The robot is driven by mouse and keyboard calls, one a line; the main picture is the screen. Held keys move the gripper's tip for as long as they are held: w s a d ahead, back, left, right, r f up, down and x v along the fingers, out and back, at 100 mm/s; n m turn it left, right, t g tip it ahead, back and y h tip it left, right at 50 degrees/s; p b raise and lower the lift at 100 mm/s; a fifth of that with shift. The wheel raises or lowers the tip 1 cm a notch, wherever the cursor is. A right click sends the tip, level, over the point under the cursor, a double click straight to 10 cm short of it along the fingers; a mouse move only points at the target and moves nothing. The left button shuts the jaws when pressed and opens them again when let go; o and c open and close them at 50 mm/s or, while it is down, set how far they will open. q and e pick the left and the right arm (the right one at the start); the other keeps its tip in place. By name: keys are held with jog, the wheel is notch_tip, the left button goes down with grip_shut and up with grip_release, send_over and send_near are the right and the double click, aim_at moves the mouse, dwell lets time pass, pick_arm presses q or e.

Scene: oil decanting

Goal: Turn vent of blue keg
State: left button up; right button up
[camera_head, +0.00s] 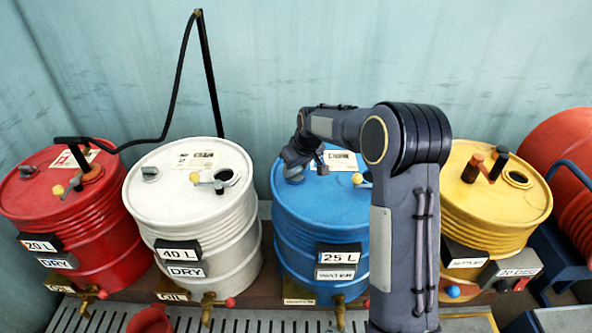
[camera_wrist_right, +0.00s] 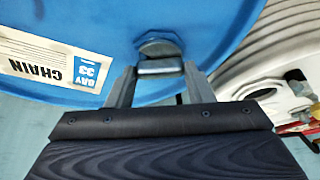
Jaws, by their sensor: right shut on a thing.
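The blue keg (camera_head: 300,220) stands in the row between the white keg and the yellow keg. It carries a 25 L label (camera_head: 338,259). My right gripper (camera_head: 296,166) reaches down to the left side of its lid. In the right wrist view my right gripper (camera_wrist_right: 160,72) has its two fingers on either side of the grey vent (camera_wrist_right: 160,66) and is shut on it. The vent sits on the blue lid near its rim. In the head view the gripper covers much of it. My left gripper is not in view.
The white keg (camera_head: 190,225) stands close on the left, with the red keg (camera_head: 110,240) beyond it. The yellow keg (camera_head: 500,215) is on the right, partly behind my right arm. A black hose (camera_head: 178,85) rises behind the red and white kegs.

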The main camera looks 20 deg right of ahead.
jog(key=n+y, duration=0.1)
jog(key=n, duration=0.1)
jog(key=shift+d+n, duration=0.15)
jog(key=shift+n, duration=0.25)
jog(key=shift+c, duration=0.2)
jog(key=n+y, duration=0.1)
jog(key=n, duration=0.1)
jog(key=shift+d+n+g, duration=0.1)
jog(key=shift+n+g, duration=0.3)
jog(key=n+g, duration=0.1)
jog(key=n, duration=0.1)
jog(key=n+y+p, duration=0.1)
jog(key=n, duration=0.2)
jog(key=shift+w+g+p, duration=0.15)
jog(key=shift+g+p, duration=0.15)
jog(key=shift+g, duration=0.1)
jog(key=shift+n, duration=0.4)
jog(key=o, duration=1)
jog(key=shift+y, duration=0.3)
jog(key=v, duration=0.7)
jog(key=shift+d+r, duration=0.15)
jog(key=shift+r, duration=0.25)
